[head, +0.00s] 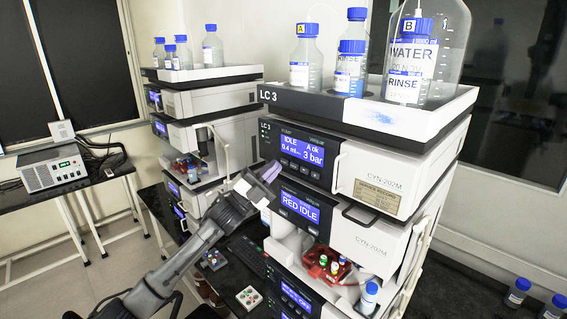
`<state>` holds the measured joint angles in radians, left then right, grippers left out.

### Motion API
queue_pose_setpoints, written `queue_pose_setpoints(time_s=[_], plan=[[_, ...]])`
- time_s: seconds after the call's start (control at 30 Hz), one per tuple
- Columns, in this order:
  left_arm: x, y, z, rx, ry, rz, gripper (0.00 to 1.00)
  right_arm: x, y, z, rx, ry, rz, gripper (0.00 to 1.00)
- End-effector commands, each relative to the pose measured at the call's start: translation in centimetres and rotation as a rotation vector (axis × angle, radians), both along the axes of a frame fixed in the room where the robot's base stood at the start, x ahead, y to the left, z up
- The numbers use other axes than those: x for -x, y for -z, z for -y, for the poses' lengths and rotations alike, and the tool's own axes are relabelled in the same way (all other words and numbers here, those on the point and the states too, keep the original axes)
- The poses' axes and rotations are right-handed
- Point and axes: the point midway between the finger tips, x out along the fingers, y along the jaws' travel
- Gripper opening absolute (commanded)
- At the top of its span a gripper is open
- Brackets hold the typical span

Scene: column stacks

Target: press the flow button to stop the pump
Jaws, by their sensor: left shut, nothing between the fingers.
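The LC 3 pump module (385,165) is the upper unit of the near stack. Its lit screen (303,149) reads IDLE, A ok, 0.4 mL and 3 bar. A row of small buttons (296,168) runs under the screen; their labels are too small to read, so I cannot tell which is the flow button. My left gripper (271,171) is shut and empty. Its tips are at the left edge of the pump's front, just left of the button row. I cannot tell whether they touch the panel. My right gripper is not in view.
The module below has a screen (300,207) reading RED IDLE and a protruding handle (361,213). A tray (355,112) of solvent bottles tops the stack. A second stack (205,100) stands behind left. An open bay with a red vial holder (327,265) lies below.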

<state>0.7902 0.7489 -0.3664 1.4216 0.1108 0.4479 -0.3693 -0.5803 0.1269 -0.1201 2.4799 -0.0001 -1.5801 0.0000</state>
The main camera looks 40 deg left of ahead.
Motion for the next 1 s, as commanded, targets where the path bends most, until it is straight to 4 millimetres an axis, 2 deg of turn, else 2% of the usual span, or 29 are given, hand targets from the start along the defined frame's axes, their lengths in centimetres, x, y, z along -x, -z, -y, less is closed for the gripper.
queue_pose_setpoints(time_s=[0.17, 0.6, 1.0], plan=[[0.6, 0.1, -0.1, 0.000, 0.000, 0.000, 0.00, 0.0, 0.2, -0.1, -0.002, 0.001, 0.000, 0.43], [4.3, 0.1, -0.8, -0.001, 0.000, 0.000, 0.00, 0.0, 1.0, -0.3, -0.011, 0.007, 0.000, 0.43], [4.9, 0.0, -0.9, 0.000, 0.000, 0.000, 0.00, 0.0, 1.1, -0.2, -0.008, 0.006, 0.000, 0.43]])
